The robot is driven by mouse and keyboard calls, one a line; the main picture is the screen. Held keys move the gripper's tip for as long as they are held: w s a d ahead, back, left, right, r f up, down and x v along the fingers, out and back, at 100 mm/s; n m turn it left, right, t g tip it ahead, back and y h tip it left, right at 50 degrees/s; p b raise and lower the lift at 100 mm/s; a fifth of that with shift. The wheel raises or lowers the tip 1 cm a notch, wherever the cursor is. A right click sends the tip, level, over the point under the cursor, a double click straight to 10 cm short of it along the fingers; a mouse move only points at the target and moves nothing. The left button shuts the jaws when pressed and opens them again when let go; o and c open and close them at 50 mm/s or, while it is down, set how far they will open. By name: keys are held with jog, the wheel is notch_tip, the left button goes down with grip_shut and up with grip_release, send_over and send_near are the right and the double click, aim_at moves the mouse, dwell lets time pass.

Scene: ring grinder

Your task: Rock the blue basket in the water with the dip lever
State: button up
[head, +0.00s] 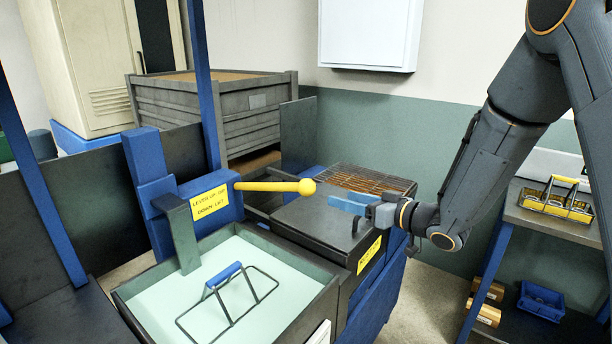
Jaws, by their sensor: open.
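The dip lever (268,187) is a yellow rod with a round knob, standing out roughly level from a blue housing with a yellow label about lever up and down. The tank (318,312) below holds pale green water (165,305). A basket's blue grip (223,276) and thin dark wire frame show at the water; any lower part is hidden. A dark bracket (181,235) runs from the housing down to the water. My gripper (337,201) has blue fingers, open and empty, pointing left. Its tips are just right of the knob, apart from it in the picture.
A bench (550,222) at right bears a yellow-handled carrier (557,207). A grey crate (210,120) stands at the back. Blue posts rise at left.

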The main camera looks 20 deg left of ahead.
aim_at(307, 188)
jog(key=a+r+g+y+p, duration=0.1)
jog(key=a, duration=0.2)
jog(key=a+r+n+y+p, duration=0.1)
jog(key=a, duration=0.3)
jog(key=s+a+g+y+p, duration=0.1)
jog(key=a, duration=0.2)
jog(key=shift+s+a+r+n+g+p, duration=0.1)
jog(key=shift+a+r+n+g+p, duration=0.2)
jog(key=shift+a+r+p, duration=0.1)
